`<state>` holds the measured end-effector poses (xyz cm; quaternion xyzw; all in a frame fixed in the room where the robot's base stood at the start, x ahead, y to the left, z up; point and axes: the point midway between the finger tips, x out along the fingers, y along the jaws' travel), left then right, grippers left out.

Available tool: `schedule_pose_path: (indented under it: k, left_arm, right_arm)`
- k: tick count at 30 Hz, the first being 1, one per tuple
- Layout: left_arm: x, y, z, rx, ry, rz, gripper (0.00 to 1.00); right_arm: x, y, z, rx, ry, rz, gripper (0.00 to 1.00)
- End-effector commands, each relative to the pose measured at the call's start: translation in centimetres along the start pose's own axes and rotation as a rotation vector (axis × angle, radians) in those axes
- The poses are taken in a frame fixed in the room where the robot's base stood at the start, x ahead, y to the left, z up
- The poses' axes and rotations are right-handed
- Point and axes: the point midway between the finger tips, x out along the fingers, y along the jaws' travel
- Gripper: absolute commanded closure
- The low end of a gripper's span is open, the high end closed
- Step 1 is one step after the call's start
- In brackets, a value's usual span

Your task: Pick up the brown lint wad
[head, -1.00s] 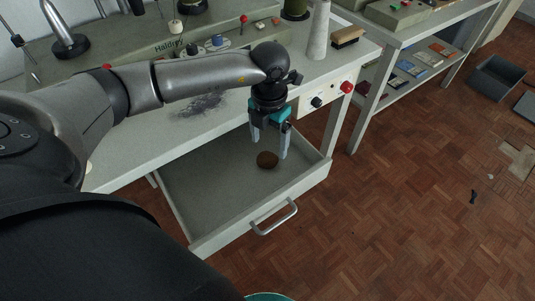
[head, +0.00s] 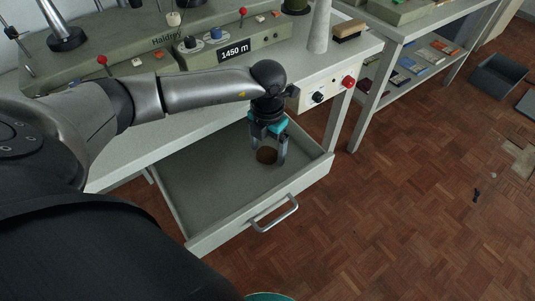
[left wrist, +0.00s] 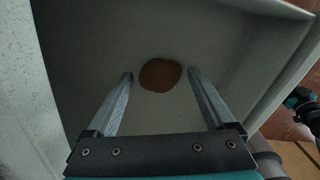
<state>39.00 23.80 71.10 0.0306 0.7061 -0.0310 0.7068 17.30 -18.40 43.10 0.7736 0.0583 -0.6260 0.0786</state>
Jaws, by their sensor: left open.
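The brown lint wad (head: 266,156) is a small, dark brown, rounded lump on the floor of the open drawer (head: 205,190). In the left wrist view the lint wad (left wrist: 160,75) lies between and just beyond the fingertips, with room on each side. My left gripper (head: 268,158) points down into the drawer over the wad, open, its fingers on either side of it in the head view. In the left wrist view the left gripper (left wrist: 160,76) holds nothing. My right gripper is not in view in the head view.
The drawer's front with its metal handle (head: 273,215) stands out over the parquet floor. A shelf unit stands at the right.

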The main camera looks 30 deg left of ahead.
Motion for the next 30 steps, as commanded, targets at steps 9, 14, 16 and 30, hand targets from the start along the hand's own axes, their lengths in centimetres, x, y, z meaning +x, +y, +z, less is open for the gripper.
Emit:
schedule_pose_path:
  k: [9,14,16,30]
  left_arm:
    - [-0.01,0.0,-0.02,0.0,0.001,0.0,0.27]
    - [-0.02,0.0,-0.02,0.0,0.001,0.0,0.45]
    - [-0.02,0.0,-0.02,0.0,0.001,0.0,0.53]
    - [-0.03,0.01,-0.02,0.0,0.001,0.0,1.0]
  right_arm:
    - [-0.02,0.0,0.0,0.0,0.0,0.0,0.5]
    - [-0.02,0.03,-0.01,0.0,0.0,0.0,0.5]
    - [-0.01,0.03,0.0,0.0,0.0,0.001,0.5]
    - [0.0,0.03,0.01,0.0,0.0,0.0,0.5]
